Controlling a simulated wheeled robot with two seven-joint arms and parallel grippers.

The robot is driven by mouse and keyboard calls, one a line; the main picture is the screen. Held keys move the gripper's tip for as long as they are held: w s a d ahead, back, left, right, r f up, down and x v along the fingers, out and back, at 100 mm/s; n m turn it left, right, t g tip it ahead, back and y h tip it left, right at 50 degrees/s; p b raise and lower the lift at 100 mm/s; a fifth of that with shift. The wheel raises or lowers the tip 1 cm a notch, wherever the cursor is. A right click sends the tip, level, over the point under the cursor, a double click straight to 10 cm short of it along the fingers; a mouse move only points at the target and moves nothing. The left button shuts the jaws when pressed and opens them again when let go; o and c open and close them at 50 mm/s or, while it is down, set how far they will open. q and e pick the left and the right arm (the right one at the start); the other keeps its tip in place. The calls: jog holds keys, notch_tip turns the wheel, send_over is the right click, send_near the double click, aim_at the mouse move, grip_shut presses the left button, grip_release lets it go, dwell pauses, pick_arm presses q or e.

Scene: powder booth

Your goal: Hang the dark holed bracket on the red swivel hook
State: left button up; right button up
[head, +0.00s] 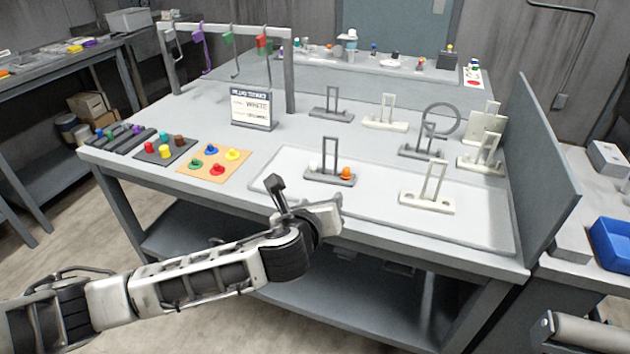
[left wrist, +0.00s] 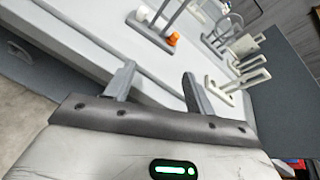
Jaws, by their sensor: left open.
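A dark bracket with a tall upright loop (head: 330,174) stands on the pale tray, with an orange plug (head: 346,173) and a white plug in its base. Part of it shows at the top of the left wrist view (left wrist: 150,32). Other dark looped pieces stand behind it, so I cannot tell surely which is the holed one. The red swivel hook (head: 263,43) hangs at the right end of the grey rack, far from my gripper. My left gripper (head: 303,200) is open and empty at the table's front edge, nearer than the bracket; its spread fingers show in the left wrist view (left wrist: 158,88). My right gripper is out of view.
Dark looped pieces (head: 331,113) and light ones (head: 427,201) stand around the tray (head: 385,220). A label sign (head: 252,108) stands before the rack (head: 288,75). Coloured plugs on mats (head: 232,170) lie left. A tall grey panel (head: 545,170) closes the right side.

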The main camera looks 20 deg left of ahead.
aim_at(330, 175)
pick_arm(q)
jog(key=w+m, duration=0.1)
jog(key=w+a+r+m+t, duration=0.1)
jog(key=m, duration=0.1)
jog(key=w+a+r+m, duration=0.1)
jog(key=shift+w+r, duration=0.15)
jog(key=shift+w, duration=0.2)
jog(key=shift+w+m, duration=0.3)
jog(key=shift+w, duration=0.1)
jog(key=x, duration=0.2)
jog(key=shift+w, duration=0.4)
jog(key=b+x, duration=0.2)
jog(key=x, duration=0.1)
jog(key=shift+w+f, duration=0.1)
jog(key=shift+f, duration=0.35)
jog(key=b+x, duration=0.1)
jog(key=x, duration=0.3)
jog(key=shift+w+r+b, duration=0.15)
jog(key=shift+w+b, duration=0.2)
jog(key=shift+w, duration=0.6)
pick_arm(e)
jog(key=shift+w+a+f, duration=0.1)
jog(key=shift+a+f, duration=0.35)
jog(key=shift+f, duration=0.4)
